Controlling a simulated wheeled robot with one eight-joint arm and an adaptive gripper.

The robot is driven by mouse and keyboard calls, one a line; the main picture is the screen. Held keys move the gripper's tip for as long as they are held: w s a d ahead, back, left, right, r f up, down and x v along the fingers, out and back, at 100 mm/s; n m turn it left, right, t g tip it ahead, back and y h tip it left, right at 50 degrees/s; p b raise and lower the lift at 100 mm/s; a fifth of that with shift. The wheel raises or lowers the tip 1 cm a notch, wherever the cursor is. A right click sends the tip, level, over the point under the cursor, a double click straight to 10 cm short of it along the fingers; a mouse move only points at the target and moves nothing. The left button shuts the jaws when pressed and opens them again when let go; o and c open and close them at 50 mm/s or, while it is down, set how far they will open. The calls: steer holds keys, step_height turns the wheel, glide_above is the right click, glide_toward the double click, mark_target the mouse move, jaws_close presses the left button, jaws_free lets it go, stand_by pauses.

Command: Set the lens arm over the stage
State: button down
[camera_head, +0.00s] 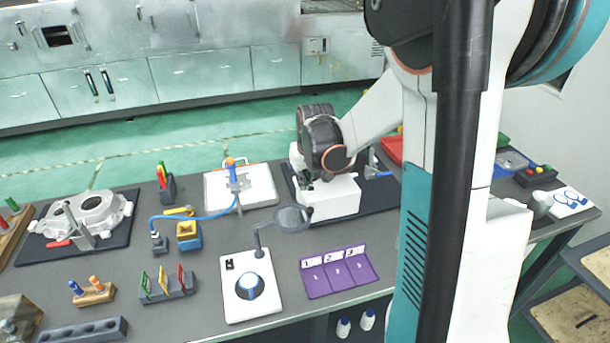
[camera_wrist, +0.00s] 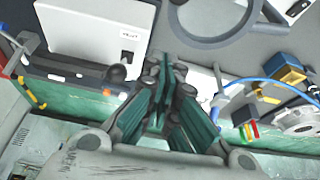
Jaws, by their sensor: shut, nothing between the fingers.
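The magnifier's lens (camera_head: 292,218) is a dark-rimmed round glass on a grey jointed arm (camera_head: 258,241). It hangs to the back right of the round, blue-ringed stage (camera_head: 250,287), not above it. The stage sits on a white base plate (camera_head: 236,306) at the table's front. In the wrist view the lens ring (camera_wrist: 213,42) shows at the top, beyond the fingertips. My gripper (camera_head: 310,184) is shut and empty, behind the lens and close to a white box; its teal-padded fingers (camera_wrist: 172,72) fill the middle of the wrist view. I cannot tell its exact gap to the lens.
The white box (camera_head: 337,200) stands right of the lens, on a dark mat. A purple numbered tray (camera_head: 338,272) lies right of the base plate. A small flag rack (camera_head: 167,287) stands left of it. A blue hose (camera_head: 205,217) and a yellow-blue block (camera_head: 188,236) lie behind left.

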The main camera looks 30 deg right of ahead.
steer(key=shift+s+a+f+b, duration=0.25)
steer(key=shift+s+f, duration=0.45)
steer(key=shift+f, duration=0.2)
steer(key=shift+s+a+f+b, duration=0.1)
steer(key=shift+s+f+b, duration=0.15)
steer(key=shift+s+f, duration=0.55)
steer(key=shift+f, duration=0.1)
